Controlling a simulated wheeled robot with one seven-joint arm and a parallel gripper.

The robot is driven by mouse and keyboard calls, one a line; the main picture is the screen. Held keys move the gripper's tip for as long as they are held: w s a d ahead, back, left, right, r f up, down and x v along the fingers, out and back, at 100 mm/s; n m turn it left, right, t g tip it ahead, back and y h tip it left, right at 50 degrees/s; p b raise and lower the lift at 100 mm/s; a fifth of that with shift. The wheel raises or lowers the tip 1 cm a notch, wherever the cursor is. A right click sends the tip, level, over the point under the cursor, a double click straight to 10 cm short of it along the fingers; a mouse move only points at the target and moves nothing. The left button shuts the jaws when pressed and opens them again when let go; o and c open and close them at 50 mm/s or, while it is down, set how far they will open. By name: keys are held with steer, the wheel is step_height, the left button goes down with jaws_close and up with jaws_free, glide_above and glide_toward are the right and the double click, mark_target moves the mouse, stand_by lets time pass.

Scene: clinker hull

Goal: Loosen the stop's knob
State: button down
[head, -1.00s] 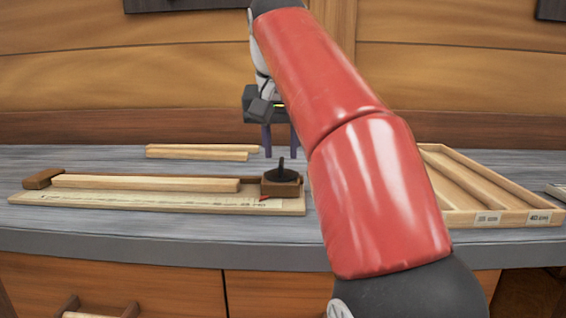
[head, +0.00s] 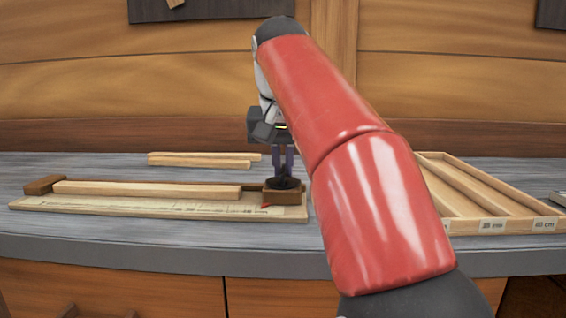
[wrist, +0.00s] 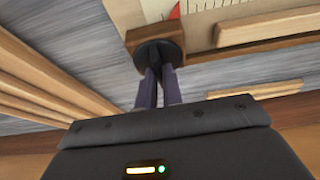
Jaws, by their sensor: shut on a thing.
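The stop (head: 286,198) is a brown wooden block at the right end of a pale measuring board (head: 150,207). A black round knob (head: 283,184) with an upright grip sits on top of it. My gripper (head: 283,175) points down over the stop, its dark fingers close together and shut on the knob's grip, which they mostly hide. In the wrist view, the fingers (wrist: 157,78) meet at the black knob disc (wrist: 163,52), with the block (wrist: 150,33) around it. A red pointer (wrist: 175,10) shows by the board's scale.
A brown end block (head: 43,185) is at the board's left end. Two loose strips (head: 200,160) lie behind. A compartmented tray (head: 540,225) with labels stands to the right, partly behind my arm.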

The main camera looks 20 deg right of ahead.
steer(key=n+p, duration=0.1)
steer(key=n, duration=0.1)
steer(key=n+y+p, duration=0.1)
steer(key=shift+d+r+n, duration=0.15)
steer(key=shift+n, duration=0.25)
steer(key=n+y, duration=0.1)
steer(key=n, duration=0.1)
steer(key=n+y, duration=0.1)
steer(key=n, duration=0.2)
steer(key=shift+d+y+p, duration=0.2)
steer(key=shift+y+p, duration=0.1)
steer(key=shift+p, duration=0.1)
steer(key=n, duration=0.3)
steer(key=n+g+y, duration=0.1)
steer(key=n, duration=0.1)
steer(key=shift+w+n+g+y, duration=0.15)
steer(key=shift+n+g+y, duration=0.15)
steer(key=shift+n, duration=0.1)
steer(key=n+g, duration=0.1)
steer(key=n, duration=0.3)
steer(key=shift+w+d+y, duration=0.1)
steer(key=shift+y, duration=0.2)
steer(key=shift+g, duration=0.3)
steer(key=c, duration=1.5)
jaws_free()
steer(key=shift+c, duration=0.2)
